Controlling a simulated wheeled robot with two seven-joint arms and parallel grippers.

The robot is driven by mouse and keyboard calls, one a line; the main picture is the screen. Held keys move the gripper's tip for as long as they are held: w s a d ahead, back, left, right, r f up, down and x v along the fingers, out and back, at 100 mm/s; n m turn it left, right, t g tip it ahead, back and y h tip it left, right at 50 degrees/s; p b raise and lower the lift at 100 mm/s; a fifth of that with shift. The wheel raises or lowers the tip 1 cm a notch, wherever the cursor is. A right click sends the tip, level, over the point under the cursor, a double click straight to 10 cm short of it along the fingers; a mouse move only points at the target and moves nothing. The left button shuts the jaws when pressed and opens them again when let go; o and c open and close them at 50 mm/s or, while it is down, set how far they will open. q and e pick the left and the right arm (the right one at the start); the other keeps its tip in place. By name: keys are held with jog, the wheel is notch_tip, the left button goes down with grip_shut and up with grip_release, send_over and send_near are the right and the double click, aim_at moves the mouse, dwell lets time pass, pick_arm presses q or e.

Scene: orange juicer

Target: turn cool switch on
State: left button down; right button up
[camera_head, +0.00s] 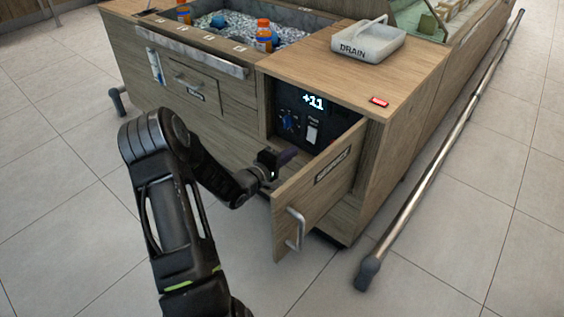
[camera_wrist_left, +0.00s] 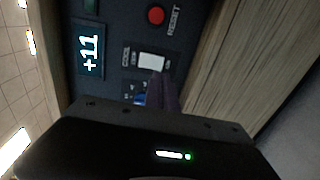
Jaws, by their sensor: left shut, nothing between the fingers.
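The cool switch (camera_head: 312,133) is a white rocker on a dark control panel (camera_head: 292,103) inside the open cabinet. It also shows in the left wrist view (camera_wrist_left: 152,62), beside a small "COOL" label. A lit display (camera_head: 313,102) reads "+11". A blue knob (camera_head: 289,122) sits left of the switch. My left gripper (camera_head: 287,156) is shut and empty, in front of the cabinet opening, below and left of the switch. In the left wrist view its fingers (camera_wrist_left: 162,92) point at the panel just below the switch; I cannot tell whether they touch it. My right gripper is not in view.
The open cabinet door (camera_head: 318,195) with its metal handle stands to the right of my left gripper. A red reset button (camera_wrist_left: 156,15) is near the switch. A drain tray (camera_head: 368,43) and an ice bin with bottles are on top. Floor in front is clear.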

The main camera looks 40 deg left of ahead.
aim_at(311, 140)
pick_arm(q)
jog(key=shift+w+a+f+b, duration=0.15)
jog(key=shift+w+b, duration=0.2)
jog(key=shift+w, duration=0.85)
jog(key=shift+w+d+f+b, duration=0.1)
jog(key=shift+w+f+b, duration=0.15)
jog(key=shift+w, duration=1)
jog(key=shift+w+a+f+b, duration=0.1)
jog(key=shift+w+b, duration=0.3)
jog(key=shift+w, duration=0.8)
jog(key=shift+w+f+t+b, duration=0.25)
jog(key=shift+f+b, duration=0.2)
jog(key=shift+b, duration=0.45)
jog(key=shift+r+p, duration=0.4)
